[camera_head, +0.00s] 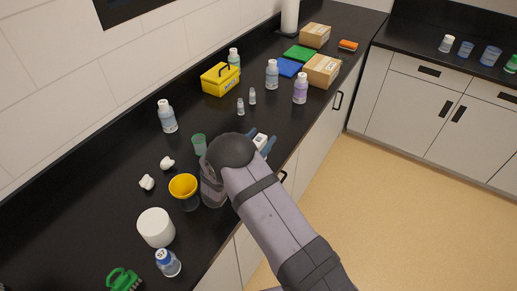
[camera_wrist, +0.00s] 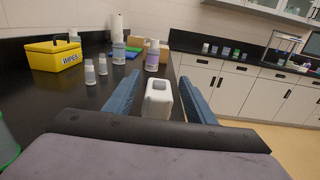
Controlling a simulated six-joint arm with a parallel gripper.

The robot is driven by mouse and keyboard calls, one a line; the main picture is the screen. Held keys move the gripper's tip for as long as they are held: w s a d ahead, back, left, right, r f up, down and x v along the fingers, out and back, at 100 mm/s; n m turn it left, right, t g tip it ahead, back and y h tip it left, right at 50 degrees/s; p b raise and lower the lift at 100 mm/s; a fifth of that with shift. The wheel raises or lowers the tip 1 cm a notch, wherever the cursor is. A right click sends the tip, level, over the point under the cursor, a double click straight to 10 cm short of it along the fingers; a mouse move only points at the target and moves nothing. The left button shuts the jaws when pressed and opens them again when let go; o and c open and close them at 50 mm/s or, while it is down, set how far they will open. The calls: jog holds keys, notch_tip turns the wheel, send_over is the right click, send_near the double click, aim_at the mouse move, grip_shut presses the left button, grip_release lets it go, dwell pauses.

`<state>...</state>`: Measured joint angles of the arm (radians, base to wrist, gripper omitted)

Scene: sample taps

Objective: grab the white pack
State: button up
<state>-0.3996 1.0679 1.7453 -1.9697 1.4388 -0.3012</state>
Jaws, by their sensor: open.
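My gripper (camera_wrist: 161,90) is open, with one blue finger on each side of the pack and a visible gap on both sides. In the head view my gripper (camera_head: 261,142) is partly hidden by my arm, and the white pack (camera_head: 260,139) shows between the blue fingers.
Two small vials (camera_wrist: 96,70) and a yellow wipes box (camera_wrist: 54,55) stand to the left. A purple-labelled bottle (camera_wrist: 152,56) stands beyond the pack. A green-rimmed cup (camera_head: 199,144) stands left of my arm. The counter's front edge is close on the right.

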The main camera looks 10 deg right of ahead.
jog(key=p+x, duration=0.1)
jog(key=x, duration=0.2)
jog(key=shift+w, duration=0.1)
jog(key=shift+c, duration=0.6)
grip_shut()
jog(key=shift+r, duration=0.2)
notch_tip(320, 180, up, 10)
jog(key=b, duration=0.3)
